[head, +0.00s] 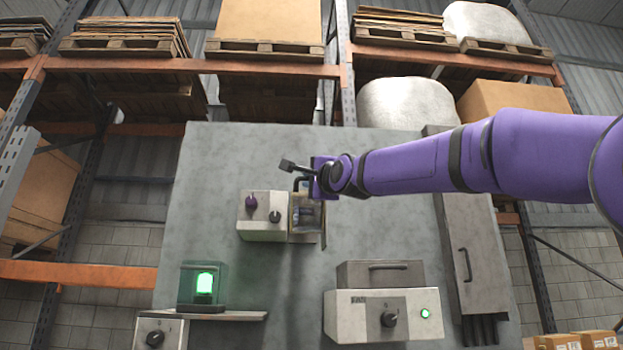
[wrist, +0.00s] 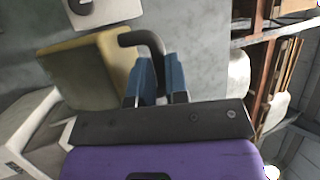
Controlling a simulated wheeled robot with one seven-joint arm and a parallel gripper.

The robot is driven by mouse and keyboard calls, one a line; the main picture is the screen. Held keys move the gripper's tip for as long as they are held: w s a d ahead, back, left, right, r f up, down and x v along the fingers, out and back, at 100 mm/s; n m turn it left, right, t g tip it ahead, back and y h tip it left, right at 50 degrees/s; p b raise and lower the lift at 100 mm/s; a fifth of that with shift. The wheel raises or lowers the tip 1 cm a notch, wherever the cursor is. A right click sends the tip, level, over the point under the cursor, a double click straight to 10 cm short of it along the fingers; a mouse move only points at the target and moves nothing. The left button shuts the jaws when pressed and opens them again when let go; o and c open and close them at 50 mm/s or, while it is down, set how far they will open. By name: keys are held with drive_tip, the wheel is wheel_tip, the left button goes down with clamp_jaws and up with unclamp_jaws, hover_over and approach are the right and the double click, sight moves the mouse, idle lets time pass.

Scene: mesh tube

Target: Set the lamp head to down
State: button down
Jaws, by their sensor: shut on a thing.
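A yellow-edged box (head: 293,226), apparently the lamp head, is mounted right of a cream box on the grey panel. Its open front faces my head camera and shows bluish parts inside. In the wrist view it is a dull yellow block (wrist: 82,72). A bent black handle (wrist: 140,38) rises from its edge. My gripper (head: 308,183) is at the box's top from the right. In the wrist view my gripper (wrist: 159,76) has its two blue fingers closed around the handle. The handle's held part is partly hidden between the fingers.
The cream box (head: 262,232) carries a purple and a black knob. Below are a green-lit lamp (head: 204,285) on a shelf, and a cream box (head: 345,320) with a knob and green light. A tall grey cabinet (head: 478,250) stands right. The panel's upper left (head: 225,155) is clear.

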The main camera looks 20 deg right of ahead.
sight(312, 205)
drive_tip(key=f+n+t+y, duration=0.1)
drive_tip(key=f+n+y, duration=0.1)
drive_tip(key=s+f+n+t+y, duration=0.1)
drive_tip(key=f+n+t+y, duration=0.1)
drive_tip(key=s+f+n+t+y, duration=0.1)
drive_tip(key=f+n+y, duration=0.1)
drive_tip(key=f+y, duration=0.1)
drive_tip(key=shift+a+n+t, duration=0.3)
drive_tip(key=shift+w+d+f, duration=0.1)
drive_tip(key=shift+w+f, duration=0.05)
drive_tip(key=shift+f, duration=1)
drive_tip(key=shift+w+d+f, duration=0.1)
drive_tip(key=shift+w+f, duration=0.05)
drive_tip(key=shift+f, duration=1)
drive_tip(key=shift+w+f, duration=0.1)
drive_tip(key=c, duration=1.4)
unclamp_jaws()
drive_tip(key=shift+w, duration=0.15)
drive_tip(key=v, duration=1.1)
